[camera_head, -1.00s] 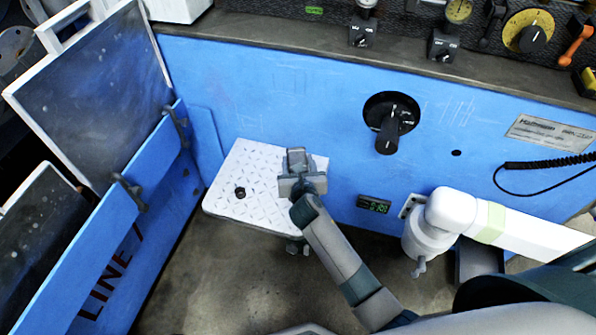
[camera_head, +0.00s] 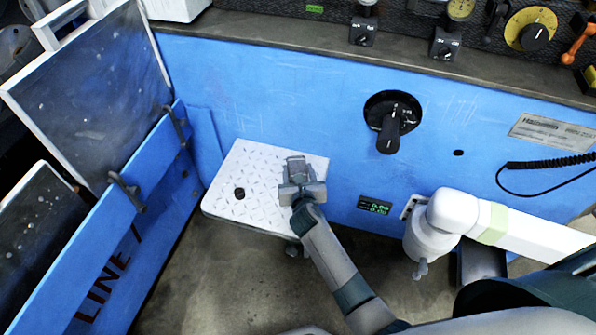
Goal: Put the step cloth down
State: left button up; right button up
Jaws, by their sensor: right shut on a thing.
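My right gripper (camera_head: 297,172) is over the right part of a white treadplate step (camera_head: 225,205) by the blue front panel. It is shut on a small grey thing, which I take to be the step cloth. The gripper hides most of it, and I cannot make out its shape or whether it touches the step. A small dark round thing (camera_head: 239,193) is on the step's left half. My left gripper is not in view.
The blue panel (camera_head: 270,90) rises behind the step, with a black rotary handle (camera_head: 388,135) on it. A hinged blue guard (camera_head: 130,225) stands at the left. A white pipe (camera_head: 520,226) sticks out at the right. The step's left half is mostly bare.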

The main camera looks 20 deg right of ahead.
jog(key=shift+f, duration=0.15)
jog(key=o, duration=1.1)
jog(key=shift+s+r, duration=0.4)
jog(key=shift+s, duration=0.1)
jog(key=p+v, duration=0.2)
jog(key=v, duration=0.7)
jog(key=shift+s+a, duration=0.1)
jog(key=shift+s, duration=0.05)
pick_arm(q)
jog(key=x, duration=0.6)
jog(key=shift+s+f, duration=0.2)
pick_arm(e)
jog(key=shift+v, duration=0.8)
